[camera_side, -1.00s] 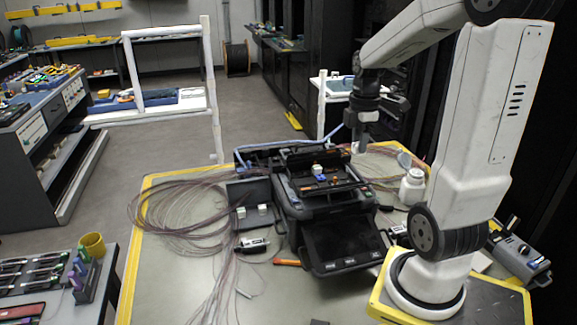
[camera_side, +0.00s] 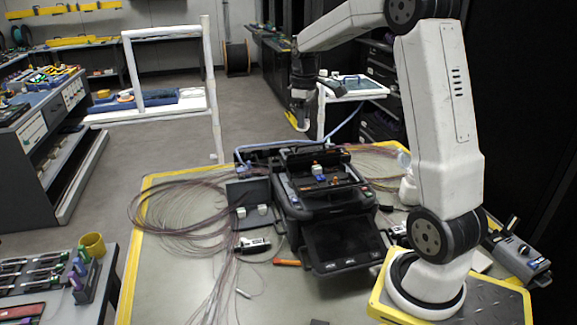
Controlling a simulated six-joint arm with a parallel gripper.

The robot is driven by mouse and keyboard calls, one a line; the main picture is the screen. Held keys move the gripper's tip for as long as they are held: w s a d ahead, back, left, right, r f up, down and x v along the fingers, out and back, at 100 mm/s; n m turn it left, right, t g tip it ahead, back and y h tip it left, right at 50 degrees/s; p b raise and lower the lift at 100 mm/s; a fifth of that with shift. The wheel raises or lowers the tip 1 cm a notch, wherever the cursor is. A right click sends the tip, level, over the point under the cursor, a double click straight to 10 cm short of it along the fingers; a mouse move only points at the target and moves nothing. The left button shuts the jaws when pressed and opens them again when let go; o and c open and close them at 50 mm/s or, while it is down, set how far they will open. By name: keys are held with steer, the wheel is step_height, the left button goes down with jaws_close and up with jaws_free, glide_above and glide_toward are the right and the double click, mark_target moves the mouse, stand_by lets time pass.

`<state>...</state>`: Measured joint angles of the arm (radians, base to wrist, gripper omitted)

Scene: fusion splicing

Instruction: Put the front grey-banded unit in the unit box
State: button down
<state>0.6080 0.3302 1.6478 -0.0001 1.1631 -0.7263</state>
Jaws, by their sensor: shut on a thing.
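My gripper (camera_side: 298,112) is high at the back, left of the splicer's far right corner, well clear of the table. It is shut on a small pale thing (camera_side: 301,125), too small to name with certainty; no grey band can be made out. Two small pale block-like pieces, one on the left (camera_side: 241,212) and one on the right (camera_side: 263,210), sit in a dark open-lidded box (camera_side: 248,190) left of the splicer. I cannot tell whether this is the unit box.
The black splicer (camera_side: 340,240) stands mid-table, with a white-and-blue piece (camera_side: 318,172) on top. Coiled fibres (camera_side: 175,210) spread at left. A white bottle (camera_side: 408,190) is partly behind my arm. An orange pen (camera_side: 287,262) lies in front.

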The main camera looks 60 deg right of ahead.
mark_target(264, 219)
steer(key=shift+w+a+f+m, duration=1.15)
steer(key=shift+w+m, duration=1.75)
steer(key=shift+w, duration=3)
steer(key=f, duration=3.2)
steer(key=shift+a, duration=0.3)
steer(key=shift+f, duration=0.1)
steer(key=shift+c, duration=2.1)
jaws_free()
step_height(264, 219, up, 12)
steer(key=shift+r, duration=0.2)
